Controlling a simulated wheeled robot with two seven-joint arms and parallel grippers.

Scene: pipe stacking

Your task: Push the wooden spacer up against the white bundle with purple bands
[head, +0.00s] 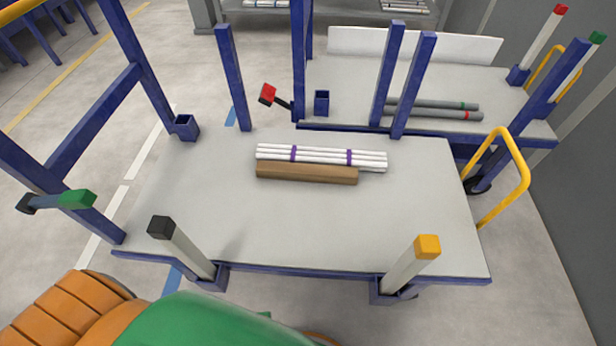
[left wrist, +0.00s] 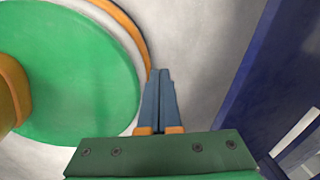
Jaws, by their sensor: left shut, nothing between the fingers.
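The white bundle with purple bands (head: 330,156) lies lengthwise across the cart's grey deck, toward its far side. The brown wooden spacer (head: 306,174) lies along the bundle's near side, about parallel to it. No gap shows between them in the head view, though I cannot tell for sure that they touch. Their left ends are about level, and the bundle reaches farther right. My left gripper (left wrist: 161,76) shows only in the left wrist view, shut and empty, low near my base and away from the spacer. My right gripper is in neither view.
The cart deck (head: 300,225) is bare in front of the spacer. Near-edge posts with a black cap (head: 161,228) and a yellow cap (head: 427,247) rise there. Blue uprights (head: 232,78) stand at the back. A second cart behind holds grey pipes (head: 436,110).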

